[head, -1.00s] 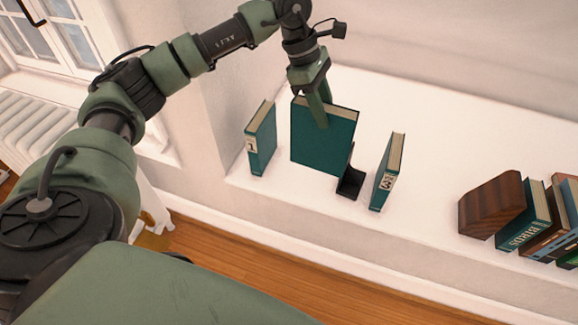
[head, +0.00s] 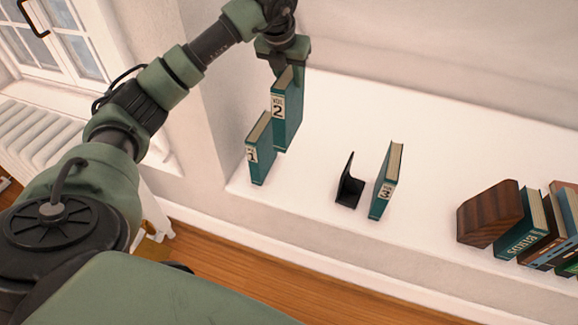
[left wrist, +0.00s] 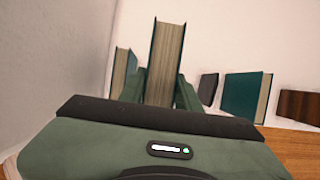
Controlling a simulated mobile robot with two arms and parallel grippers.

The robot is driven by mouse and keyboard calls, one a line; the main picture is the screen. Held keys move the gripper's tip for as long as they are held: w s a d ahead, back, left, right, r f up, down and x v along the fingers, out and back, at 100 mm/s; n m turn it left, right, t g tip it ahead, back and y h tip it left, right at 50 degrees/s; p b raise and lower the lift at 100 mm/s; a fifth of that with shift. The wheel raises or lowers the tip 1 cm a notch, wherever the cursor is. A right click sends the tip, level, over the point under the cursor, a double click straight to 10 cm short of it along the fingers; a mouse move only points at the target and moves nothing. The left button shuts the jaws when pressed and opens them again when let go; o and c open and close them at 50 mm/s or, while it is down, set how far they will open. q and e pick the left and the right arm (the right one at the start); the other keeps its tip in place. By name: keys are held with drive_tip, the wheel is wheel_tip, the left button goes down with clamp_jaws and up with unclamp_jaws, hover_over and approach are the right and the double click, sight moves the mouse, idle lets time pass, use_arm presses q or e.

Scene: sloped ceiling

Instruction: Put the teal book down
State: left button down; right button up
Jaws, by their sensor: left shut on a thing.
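The teal book marked 2 (head: 287,112) is upright in my left gripper (head: 285,72), which is shut on its top part. In the head view it is just behind and to the right of the teal book marked 1 (head: 260,150), which stands on the white ledge (head: 320,110). Whether the held book touches the ledge or book 1 is hard to tell. In the left wrist view the held book (left wrist: 164,65) rises between the two fingers (left wrist: 160,90). Another teal book, marked 3 (head: 387,182), stands farther right. My right gripper is not in view.
A black bookend (head: 349,182) stands between books 1 and 3. A brown wooden block (head: 489,212) and a row of books (head: 540,232) are at the right. The ledge between book 1 and the bookend is clear. A wall corner (head: 210,110) is close on the left.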

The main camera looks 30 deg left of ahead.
sight(289, 135)
use_arm(q)
wheel_tip(289, 135, down, 14)
drive_tip(key=shift+f+b, duration=0.15)
drive_tip(key=shift+b, duration=0.55)
wheel_tip(289, 135, down, 5)
drive_tip(key=shift+r+b, duration=0.1)
drive_tip(key=shift+b, duration=0.2)
drive_tip(key=shift+f, duration=0.25)
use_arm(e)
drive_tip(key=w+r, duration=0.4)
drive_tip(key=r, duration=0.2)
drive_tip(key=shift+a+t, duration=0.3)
use_arm(q)
drive_tip(key=c, duration=1)
unclamp_jaws()
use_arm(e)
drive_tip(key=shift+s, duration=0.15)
